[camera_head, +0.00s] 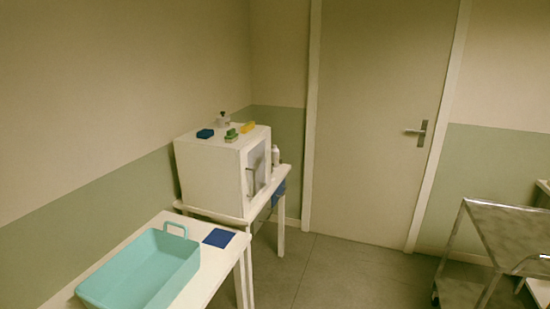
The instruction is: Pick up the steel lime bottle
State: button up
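I cannot pick out a steel lime bottle for certain. A small pale grey bottle with a dark top (223,120) stands at the back on top of the white box-shaped cabinet (207,178). A whitish bottle (275,156) stands upright on the table beside the cabinet's right side. Both are too small to read any label. My gripper is not in view.
Blue (205,133), green (231,134) and yellow (249,127) blocks lie on the cabinet. A near white table (213,270) holds a teal tray (140,270) and a blue mat (219,238). A metal cart (505,232) stands right. Floor between is clear, before a closed door (380,110).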

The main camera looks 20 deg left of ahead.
aim_at(274, 150)
jog(key=i+u, duration=0.1)
jog(key=i, duration=1.05)
jog(key=i+l, duration=0.15)
jog(key=i, duration=1.05)
jog(key=i+u, duration=0.35)
jog(key=u, duration=0.15)
jog(key=i+l+u, duration=0.25)
jog(key=u, duration=0.2)
jog(key=i+l+u, duration=0.3)
jog(key=u, duration=0.2)
jog(key=i+l+u, duration=0.3)
jog(key=l+u, duration=0.2)
jog(key=i+l+u, duration=0.15)
jog(key=l+u, duration=0.3)
jog(key=i+l+u, duration=0.1)
jog(key=l+u, duration=0.4)
jog(key=i+u, duration=0.2)
jog(key=u, duration=0.15)
jog(key=i+l+u, duration=0.2)
jog(key=u, duration=0.15)
jog(key=i+l+u, duration=0.15)
jog(key=u, duration=0.15)
jog(key=i, duration=0.05)
